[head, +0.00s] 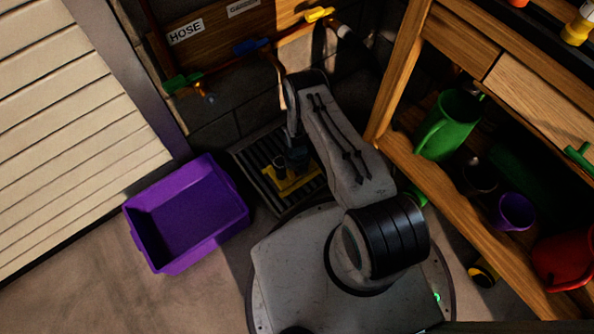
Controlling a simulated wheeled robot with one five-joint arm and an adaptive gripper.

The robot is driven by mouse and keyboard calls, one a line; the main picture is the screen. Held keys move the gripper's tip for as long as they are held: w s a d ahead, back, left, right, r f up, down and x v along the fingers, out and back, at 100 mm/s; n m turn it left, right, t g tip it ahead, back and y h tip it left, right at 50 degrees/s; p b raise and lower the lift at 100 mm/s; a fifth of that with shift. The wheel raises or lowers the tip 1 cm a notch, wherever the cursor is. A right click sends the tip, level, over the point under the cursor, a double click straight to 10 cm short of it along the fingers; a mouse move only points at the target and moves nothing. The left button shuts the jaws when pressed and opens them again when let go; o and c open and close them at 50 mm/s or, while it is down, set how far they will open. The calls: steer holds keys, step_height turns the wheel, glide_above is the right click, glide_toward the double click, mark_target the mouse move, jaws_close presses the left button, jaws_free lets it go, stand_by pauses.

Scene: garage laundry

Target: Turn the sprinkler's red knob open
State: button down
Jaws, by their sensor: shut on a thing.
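In the head view my arm rises from my base, bends near the wall and drops toward the dark floor grate (243,158). A dark shape at its lower end looks like my gripper (297,155), small and in shadow. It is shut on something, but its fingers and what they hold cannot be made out. A yellow piece (292,183) lies on the grate below it. I see no red knob and cannot pick out the sprinkler; my arm covers part of the wall. Green (184,82), blue (251,46) and yellow (319,14) handles sit on the wall pipes.
A purple bin (190,215) stands on the floor left of the grate. A wooden shelf (452,193) with a green watering can (447,126) and a purple cup (513,211) borders the right side. A HOSE sign (186,32) hangs above the pipes. Front-left floor is clear.

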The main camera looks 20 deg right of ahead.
steer(key=c, duration=0.9)
jaws_free()
steer(key=shift+c, duration=0.2)
step_height(320, 180, up, 12)
